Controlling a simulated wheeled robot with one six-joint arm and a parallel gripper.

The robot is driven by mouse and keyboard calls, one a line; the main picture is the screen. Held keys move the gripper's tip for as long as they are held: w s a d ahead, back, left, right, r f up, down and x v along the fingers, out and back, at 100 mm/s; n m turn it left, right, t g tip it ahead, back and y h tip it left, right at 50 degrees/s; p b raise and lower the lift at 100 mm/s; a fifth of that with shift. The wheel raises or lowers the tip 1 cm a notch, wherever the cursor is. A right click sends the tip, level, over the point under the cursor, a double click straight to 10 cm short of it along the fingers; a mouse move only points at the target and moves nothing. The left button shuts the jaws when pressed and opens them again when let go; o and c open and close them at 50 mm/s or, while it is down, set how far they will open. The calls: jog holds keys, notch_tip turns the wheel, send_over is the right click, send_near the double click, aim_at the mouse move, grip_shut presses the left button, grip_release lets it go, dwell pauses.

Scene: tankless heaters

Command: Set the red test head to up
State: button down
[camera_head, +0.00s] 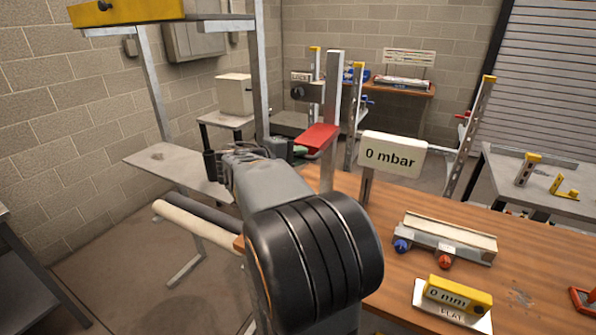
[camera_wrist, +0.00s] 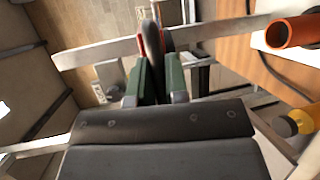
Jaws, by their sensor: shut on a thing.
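The red test head (camera_head: 317,138) shows in the head view as a flat red piece beside an upright metal post (camera_head: 331,100), tilted, its far end higher. My gripper (camera_head: 299,150) reaches it from the left. In the wrist view, the green fingers of my gripper (camera_wrist: 157,82) are shut on a thin part with a red edge (camera_wrist: 140,42) and a dark rounded face. I take this to be the red test head. The fingers hide much of the gripped part, and my arm covers the middle of the head view.
A white sign reading 0 mbar (camera_head: 392,155) stands right of the post on the wooden bench (camera_head: 520,255). A metal rail with blue and red knobs (camera_head: 446,238) and a yellow level reading 0 mm (camera_head: 459,294) lie on the bench. An orange tube (camera_wrist: 292,32) shows in the wrist view.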

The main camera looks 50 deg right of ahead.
notch_tip(320, 180, up, 3)
jog(key=shift+r, duration=0.1)
jog(key=c, duration=1.1)
grip_release()
jog(key=shift+c, duration=0.2)
jog(key=b+v, duration=0.1)
jog(key=v, duration=1.2)
jog(key=shift+a+b, duration=0.3)
jog(key=shift+a, duration=0.1)
jog(key=shift+w, duration=0.15)
